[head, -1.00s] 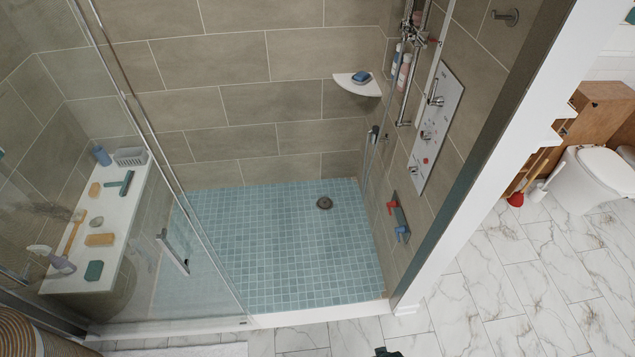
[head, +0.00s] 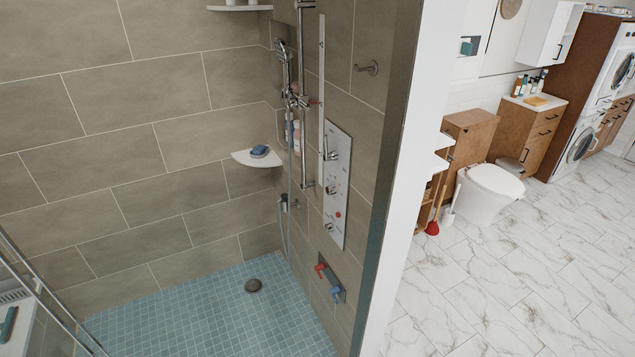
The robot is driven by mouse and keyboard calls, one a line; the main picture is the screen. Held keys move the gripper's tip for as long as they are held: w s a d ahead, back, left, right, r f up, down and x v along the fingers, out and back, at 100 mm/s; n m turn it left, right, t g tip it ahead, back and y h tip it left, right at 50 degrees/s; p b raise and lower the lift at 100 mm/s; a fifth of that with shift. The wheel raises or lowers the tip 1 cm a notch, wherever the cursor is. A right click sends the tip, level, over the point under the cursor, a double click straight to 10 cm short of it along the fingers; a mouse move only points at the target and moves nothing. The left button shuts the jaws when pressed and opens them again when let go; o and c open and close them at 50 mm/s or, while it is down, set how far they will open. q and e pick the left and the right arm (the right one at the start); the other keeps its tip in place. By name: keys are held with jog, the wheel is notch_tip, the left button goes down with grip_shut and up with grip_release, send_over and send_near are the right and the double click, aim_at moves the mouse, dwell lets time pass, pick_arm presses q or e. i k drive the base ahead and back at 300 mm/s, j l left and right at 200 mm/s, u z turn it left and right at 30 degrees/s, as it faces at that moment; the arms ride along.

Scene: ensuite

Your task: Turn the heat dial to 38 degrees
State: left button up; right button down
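A tall light-coloured control panel (head: 336,186) is fixed to the right wall of the shower. It carries several metal knobs or levers, one above another: an upper lever (head: 331,154), a middle knob (head: 331,189) and a lower knob (head: 329,227). A small red spot shows on the panel near the lower knob. The panel is seen at a slant, and any degree marks are too small to read. I cannot tell which knob is the heat dial. Neither of my grippers is in view.
Below the panel, a wall plate (head: 330,277) has a red and a blue handle. A shower rail (head: 308,110) stands left of the panel. A white wall edge (head: 415,150) bounds the shower on the right. The blue tiled floor (head: 200,315) is mostly clear around the drain (head: 253,285).

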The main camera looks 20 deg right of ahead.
aim_at(331, 189)
jog(key=i+l, duration=0.2)
jog(key=i, duration=0.3)
jog(key=i+z, duration=0.35)
jog(key=i+l+z, duration=0.1)
jog(key=z, duration=0.25)
jog(key=i+j+z, duration=0.1)
jog(key=i+z, duration=0.25)
jog(key=k, duration=0.05)
